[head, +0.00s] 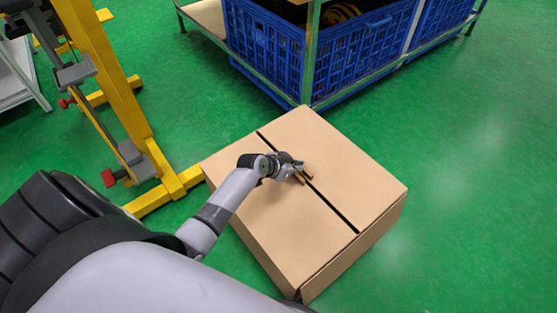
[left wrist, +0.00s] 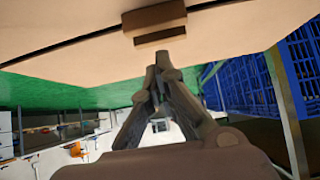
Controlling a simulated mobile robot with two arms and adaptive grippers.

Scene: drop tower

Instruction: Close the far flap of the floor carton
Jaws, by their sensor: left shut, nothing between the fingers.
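The floor carton (head: 319,275) is a tan box with two top flaps, both lying about flat with a narrow dark slit between them. The far flap (head: 345,150) is on the upper right side of the slit, the near flap (head: 275,225) on the lower left. My left gripper (head: 298,168) is just over the top by the slit, beside small brown tabs (head: 308,175). In the left wrist view its fingertips (left wrist: 162,58) are together and empty, close to the brown tabs (left wrist: 155,20); contact cannot be told. My right gripper is not in view.
A yellow frame (head: 115,80) with red knobs stands left of the carton. A rack with blue crates (head: 265,45) stands behind it, its post close to the carton's far corner. The green floor (head: 475,190) to the right is clear.

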